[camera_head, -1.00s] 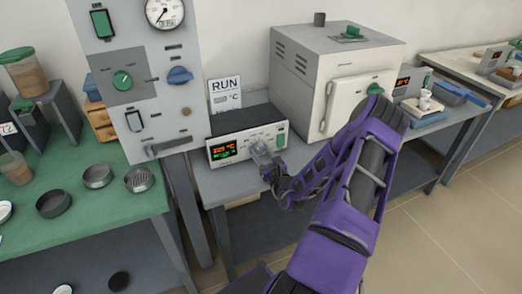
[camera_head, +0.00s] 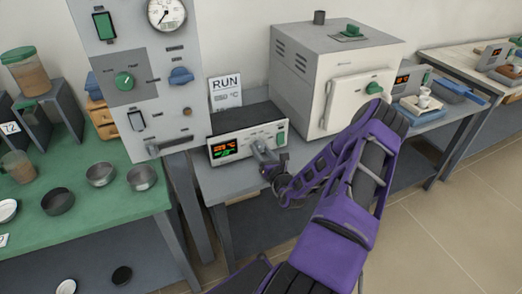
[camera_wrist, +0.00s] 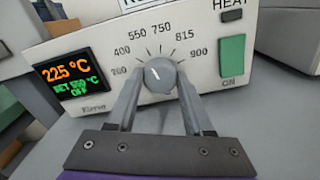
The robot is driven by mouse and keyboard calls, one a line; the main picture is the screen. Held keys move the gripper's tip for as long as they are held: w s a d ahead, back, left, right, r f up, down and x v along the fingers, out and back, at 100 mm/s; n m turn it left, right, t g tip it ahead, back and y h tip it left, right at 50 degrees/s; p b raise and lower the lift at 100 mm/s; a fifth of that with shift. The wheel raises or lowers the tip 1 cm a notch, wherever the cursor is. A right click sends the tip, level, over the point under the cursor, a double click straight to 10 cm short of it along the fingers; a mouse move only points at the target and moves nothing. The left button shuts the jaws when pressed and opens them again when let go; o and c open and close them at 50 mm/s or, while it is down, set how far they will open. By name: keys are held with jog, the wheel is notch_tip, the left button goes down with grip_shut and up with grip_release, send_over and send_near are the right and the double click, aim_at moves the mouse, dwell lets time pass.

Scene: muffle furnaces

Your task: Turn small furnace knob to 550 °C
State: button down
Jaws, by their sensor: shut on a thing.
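The grey round knob (camera_wrist: 160,76) sits on the controller's front panel in the wrist view, with a dial running from a low mark at left through 400, 550, 750 and 815 to 900. Its white pointer line leans up and slightly left, towards the 550 area. My gripper (camera_wrist: 159,86) is shut on the knob, one finger on each side. The display (camera_wrist: 69,80) shows 225 °C in orange and, in green, what reads as SET 550 °C and OFF. In the head view, my gripper (camera_head: 261,151) partly covers the controller (camera_head: 245,142) and hides the knob.
A green switch (camera_wrist: 232,56) marked ON is right of the dial, below the HEAT label. The large white furnace (camera_head: 300,85) stands behind right of the controller. A tall grey panel (camera_head: 145,80) stands close at left. A RUN card (camera_head: 226,90) is behind the controller.

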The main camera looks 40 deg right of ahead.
jog(key=shift+f, duration=0.1)
jog(key=shift+c, duration=1.5)
grip_release()
jog(key=shift+s, duration=0.1)
jog(key=v, duration=1.7)
jog(key=shift+s, duration=0.2)
